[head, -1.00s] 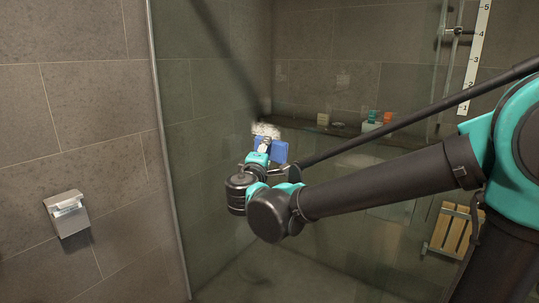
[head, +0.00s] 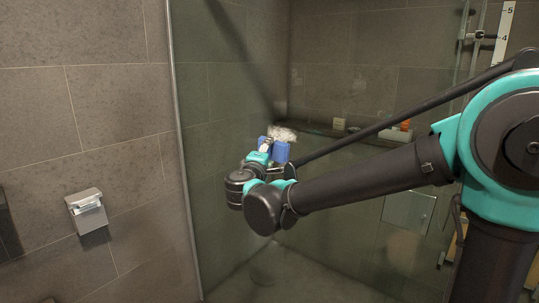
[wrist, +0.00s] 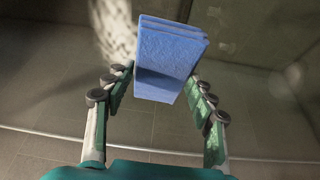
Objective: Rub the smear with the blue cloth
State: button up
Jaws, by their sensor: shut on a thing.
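The smear (head: 284,133) is a pale whitish patch on the shower glass in the head view. It also shows in the wrist view as a pale speckled area (wrist: 113,28) at the upper left, partly behind the cloth. The blue cloth (wrist: 170,48) is a thick folded pad between the fingers of my gripper (wrist: 158,84). In the head view the cloth (head: 281,153) is just below the smear and overlaps its lower edge. My gripper (head: 266,149) is shut on the cloth. I cannot tell whether the cloth touches the glass.
The glass shower panel (head: 225,190) stands in front of my gripper, with a metal edge at its left. A paper holder (head: 87,211) is on the tiled wall at left. A ledge with small items (head: 396,133) lies behind the glass. A ruler strip (head: 503,35) hangs at upper right.

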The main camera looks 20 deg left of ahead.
aim_at(281, 147)
jog(key=shift+s+d+r, duration=0.3)
jog(key=shift+d+r, duration=0.05)
jog(key=shift+d, duration=0.25)
jog(key=shift+s+d+r, duration=0.25)
jog(key=shift+d+r, duration=0.1)
jog(key=shift+d, duration=0.3)
jog(key=shift+s+d+r, duration=0.3)
jog(key=shift+d+r, duration=0.05)
jog(key=shift+d, duration=0.25)
jog(key=shift+s+d+r, duration=0.4)
jog(key=shift+s+d, duration=0.25)
jog(key=shift+d, duration=0.95)
jog(key=shift+s+d+r, duration=0.35)
jog(key=shift+s+d, duration=0.25)
jog(key=shift+d, duration=1)
jog(key=shift+s+d+r, duration=0.4)
jog(key=shift+s+d, duration=0.25)
jog(key=shift+d, duration=0.95)
jog(key=shift+w+a, duration=0.3)
jog(key=shift+a, duration=0.55)
jog(key=shift+w+a, duration=0.3)
jog(key=shift+a, duration=0.55)
jog(key=shift+w+a, duration=0.9)
jog(key=shift+a, duration=1.2)
jog(key=shift+w+a, duration=0.95)
jog(key=shift+a, duration=1.15)
jog(key=shift+w+a, duration=0.9)
jog(key=shift+a, duration=1.2)
